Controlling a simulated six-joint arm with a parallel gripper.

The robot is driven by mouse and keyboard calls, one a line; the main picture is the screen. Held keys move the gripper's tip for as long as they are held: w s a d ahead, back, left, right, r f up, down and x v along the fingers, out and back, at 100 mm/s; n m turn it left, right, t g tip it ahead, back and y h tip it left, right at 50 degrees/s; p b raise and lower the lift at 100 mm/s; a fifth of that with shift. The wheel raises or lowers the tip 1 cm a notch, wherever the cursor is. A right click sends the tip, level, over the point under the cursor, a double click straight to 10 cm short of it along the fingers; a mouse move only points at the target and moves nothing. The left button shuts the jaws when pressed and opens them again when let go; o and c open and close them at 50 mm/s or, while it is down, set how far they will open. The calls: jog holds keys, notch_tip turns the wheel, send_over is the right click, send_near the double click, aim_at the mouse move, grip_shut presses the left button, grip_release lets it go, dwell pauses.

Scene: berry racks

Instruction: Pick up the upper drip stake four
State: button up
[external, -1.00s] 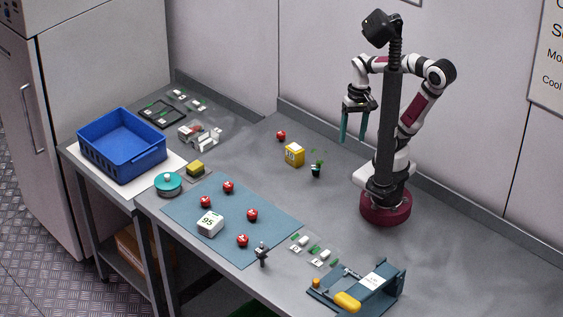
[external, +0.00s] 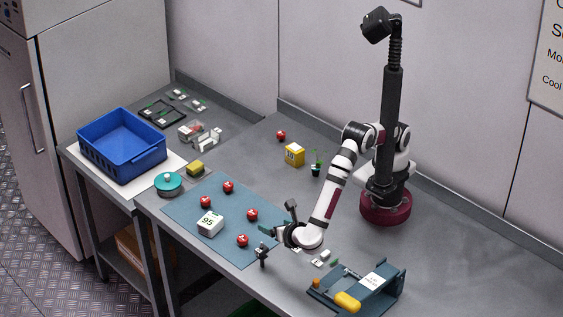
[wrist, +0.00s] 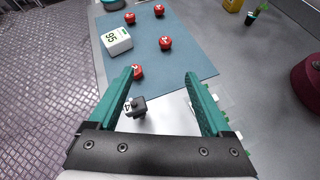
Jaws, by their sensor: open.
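The drip stake, a small dark upright piece with a grey head (external: 262,254), stands at the front edge of the table beside the blue mat. In the wrist view the stake (wrist: 138,107) shows between my fingers, nearer the left one, with a white tag partly seen that seems to read 4. My gripper (external: 267,231) is open and empty, low over the mat's front corner, just above and beside the stake. In the wrist view my gripper's teal fingers (wrist: 159,76) are spread wide. I cannot tell whether a finger touches the stake.
The blue mat (external: 185,211) holds several red berries and a white block marked 95 (external: 210,223). Small clear packs (external: 322,258) lie right of the gripper, partly hidden by my arm. A blue-grey fixture (external: 385,290) with a yellow handle stands front right.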

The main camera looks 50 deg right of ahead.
aim_at(264, 254)
jog(key=s+a+f+n+t+y, duration=0.1)
jog(key=s+a+f+n+y, duration=0.1)
jog(key=s+n, duration=0.15)
jog(key=s+a+f+n+t+y, duration=0.1)
jog(key=s+a+f+n+y, duration=0.1)
jog(key=s, duration=0.3)
jog(key=shift+t, duration=0.3)
jog(key=x, duration=1.1)
jog(key=shift+w, duration=0.1)
grip_shut()
